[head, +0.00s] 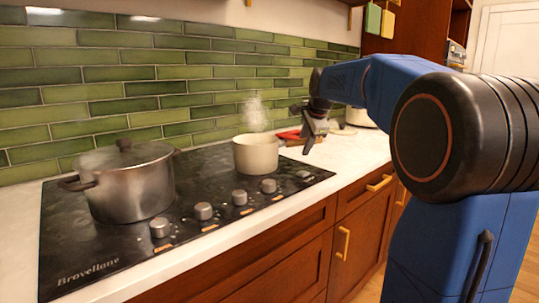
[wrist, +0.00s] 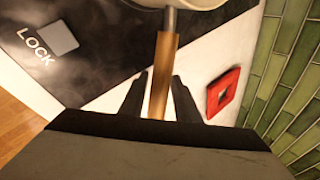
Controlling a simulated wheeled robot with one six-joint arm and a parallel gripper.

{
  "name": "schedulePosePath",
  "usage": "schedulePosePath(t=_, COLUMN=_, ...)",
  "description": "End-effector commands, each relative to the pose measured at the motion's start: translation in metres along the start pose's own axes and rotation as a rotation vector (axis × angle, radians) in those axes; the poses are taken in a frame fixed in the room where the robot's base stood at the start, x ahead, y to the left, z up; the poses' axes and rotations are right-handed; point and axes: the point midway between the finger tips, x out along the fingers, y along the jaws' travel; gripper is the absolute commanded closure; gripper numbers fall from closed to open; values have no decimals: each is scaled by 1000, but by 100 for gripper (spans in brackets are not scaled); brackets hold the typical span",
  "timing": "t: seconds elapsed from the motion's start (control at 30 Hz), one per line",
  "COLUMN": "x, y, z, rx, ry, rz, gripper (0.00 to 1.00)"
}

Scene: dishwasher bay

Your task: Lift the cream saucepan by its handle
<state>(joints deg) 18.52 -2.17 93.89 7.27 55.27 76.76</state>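The cream saucepan (head: 255,156) sits on the right part of the black cooktop, upright, with steam rising above it. In the wrist view part of its pale side (wrist: 195,4) shows at the top edge. Its wooden handle (wrist: 163,70) points toward my gripper. My gripper (wrist: 160,78) is open, one dark finger on each side of the handle, with a narrow gap at each side. In the head view my gripper (head: 312,130) is just right of the pan and hides most of the handle.
A lidded steel pot (head: 128,185) stands on the left of the cooktop (head: 75,245). A red square object (wrist: 222,92) lies on the white counter near the handle. Knobs (head: 204,211) line the cooktop's front. Green tiles (head: 110,90) close off the back.

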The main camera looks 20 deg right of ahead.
Motion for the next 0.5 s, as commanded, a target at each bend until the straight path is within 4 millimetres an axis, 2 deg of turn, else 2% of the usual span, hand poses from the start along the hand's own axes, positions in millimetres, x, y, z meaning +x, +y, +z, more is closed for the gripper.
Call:
schedulePosePath(t=0.1, x=18, y=1, z=2, rx=0, ry=-1, rz=3, gripper=71)
schedulePosePath(t=0.2, x=28, y=1, z=2, rx=0, ry=-1, rz=2, gripper=71)
schedulePosePath(t=0.43, x=31, y=0, z=2, rx=0, ry=0, rz=1, gripper=71)
schedulePosePath(t=0.47, x=31, y=0, z=2, rx=0, ry=0, rz=1, gripper=73)
schedulePosePath(t=0.5, x=31, y=0, z=2, rx=0, ry=0, rz=1, gripper=83)
